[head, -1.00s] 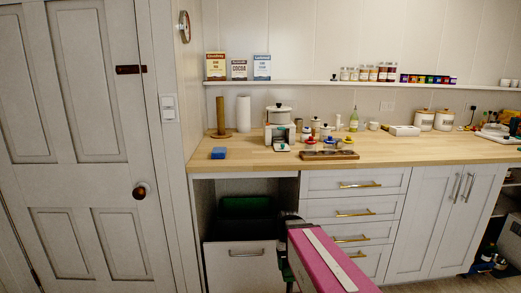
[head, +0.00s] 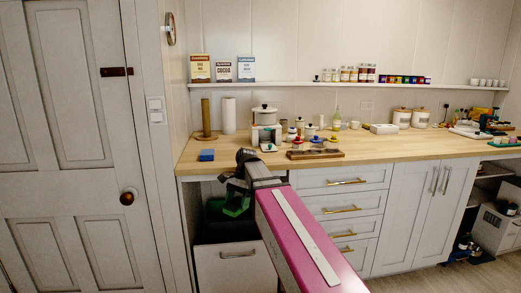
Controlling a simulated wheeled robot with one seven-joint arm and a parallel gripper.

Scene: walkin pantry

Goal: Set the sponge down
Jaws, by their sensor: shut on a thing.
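My gripper (head: 237,196) is in front of the open cabinet space at the left end of the counter, below the level of the worktop.
A pull-out bin front (head: 238,275) stands below my gripper. Bare counter lies around the blue block.

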